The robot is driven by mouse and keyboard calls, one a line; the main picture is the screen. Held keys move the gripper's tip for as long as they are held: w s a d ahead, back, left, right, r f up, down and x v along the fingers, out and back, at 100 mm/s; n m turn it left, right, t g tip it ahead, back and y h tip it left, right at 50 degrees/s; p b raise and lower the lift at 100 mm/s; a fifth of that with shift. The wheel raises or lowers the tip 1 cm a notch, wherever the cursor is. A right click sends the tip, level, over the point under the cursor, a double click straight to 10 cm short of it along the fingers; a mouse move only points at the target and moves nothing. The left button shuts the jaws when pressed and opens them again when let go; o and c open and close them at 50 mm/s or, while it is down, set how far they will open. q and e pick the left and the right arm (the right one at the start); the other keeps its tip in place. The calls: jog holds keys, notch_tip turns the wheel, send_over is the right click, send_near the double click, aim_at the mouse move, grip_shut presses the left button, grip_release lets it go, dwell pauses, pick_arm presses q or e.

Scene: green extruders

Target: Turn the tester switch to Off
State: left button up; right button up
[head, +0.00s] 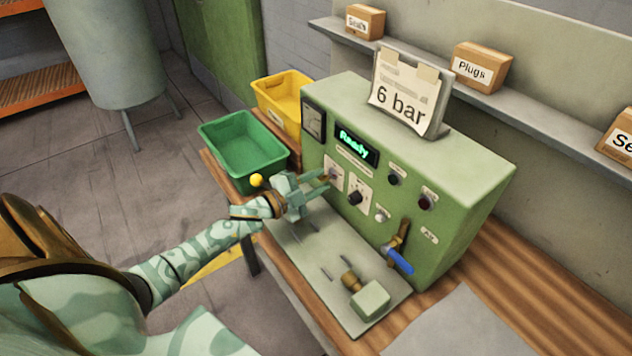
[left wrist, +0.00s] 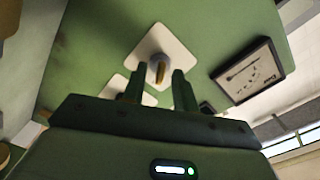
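The green tester (head: 440,165) stands on the bench with its display (head: 356,145) reading "Ready". Its front has two white plates with rotary switches, a left one (head: 333,172) and one with a dark knob (head: 357,197). I cannot read their labels. My left gripper (head: 322,183) is at the left switch, its two fingers apart. In the left wrist view, the switch knob (left wrist: 157,70) on its white plate shows between the open fingertips (left wrist: 157,76). I cannot tell whether they touch it. The second plate (left wrist: 114,86) is partly hidden behind a finger. My right gripper is not in view.
A blue-handled valve (head: 399,261) sticks out lower right on the tester. A grey plate (head: 318,262) in front carries a small fitting block (head: 370,300). Green (head: 243,150) and yellow (head: 283,100) bins stand left. A "6 bar" sign (head: 405,95) stands on top.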

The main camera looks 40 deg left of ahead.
pick_arm(q)
grip_shut()
jog(key=shift+n+p, duration=2.85)
jog(key=shift+n, duration=3.05)
jog(key=shift+o, duration=0.3)
grip_release()
